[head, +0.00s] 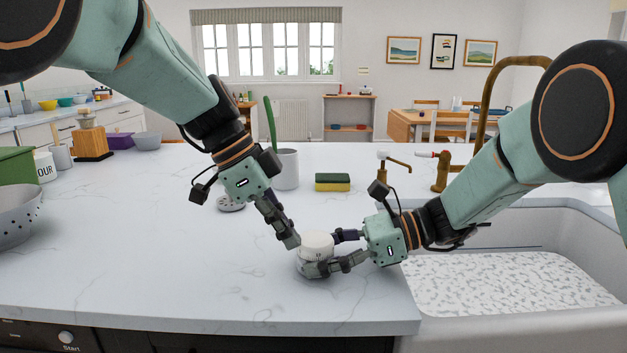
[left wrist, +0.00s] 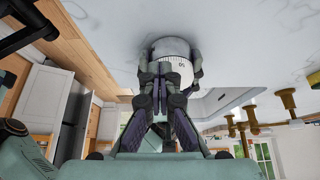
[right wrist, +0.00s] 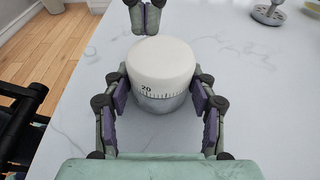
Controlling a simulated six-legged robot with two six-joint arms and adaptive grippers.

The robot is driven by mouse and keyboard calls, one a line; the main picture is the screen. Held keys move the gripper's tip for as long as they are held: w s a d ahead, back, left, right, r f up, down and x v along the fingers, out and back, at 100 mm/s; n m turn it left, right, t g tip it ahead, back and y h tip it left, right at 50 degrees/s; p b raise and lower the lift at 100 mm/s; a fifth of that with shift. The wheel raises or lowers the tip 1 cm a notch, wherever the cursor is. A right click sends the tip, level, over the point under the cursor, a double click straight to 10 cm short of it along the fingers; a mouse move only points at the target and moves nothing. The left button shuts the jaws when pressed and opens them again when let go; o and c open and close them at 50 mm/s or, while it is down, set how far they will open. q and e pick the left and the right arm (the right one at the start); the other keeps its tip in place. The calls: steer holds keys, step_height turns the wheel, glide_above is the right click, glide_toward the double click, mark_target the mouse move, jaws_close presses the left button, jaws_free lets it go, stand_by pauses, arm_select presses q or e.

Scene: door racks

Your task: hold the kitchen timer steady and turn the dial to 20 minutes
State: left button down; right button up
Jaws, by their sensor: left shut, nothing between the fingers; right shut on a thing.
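The kitchen timer (head: 317,243) is a small round body with a white dial on top, standing upright near the counter's front edge. My right gripper (head: 333,253) is shut around its lower body, a finger on each side. In the right wrist view the white dial (right wrist: 160,65) shows a 20 on its scale, facing that camera; I cannot make out a reference mark. My left gripper (head: 293,242) is shut and empty, its fingertips pointing down beside the timer's left. In the right wrist view the left fingertips (right wrist: 146,18) show a small gap from the dial.
The sink (head: 510,280) opens right of the timer, with brass taps (head: 440,172) behind. A colander (head: 18,215) is at far left. The counter left of the timer is clear.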

arm_select(q)
steer(key=shift+w, duration=0.2)
stand_by(0.5)
steer(key=shift+w+a, duration=0.1)
steer(key=shift+w, duration=0.55)
steer(key=shift+w+d+f, duration=0.1)
steer(key=shift+w+d, duration=0.1)
steer(key=shift+w, duration=0.4)
steer(key=shift+a, duration=0.15)
steer(key=shift+w+a, duration=0.15)
steer(key=shift+a, duration=0.1)
steer(key=shift+r, duration=0.55)
step_height(320, 180, up, 5)
steer(key=shift+r, duration=0.1)
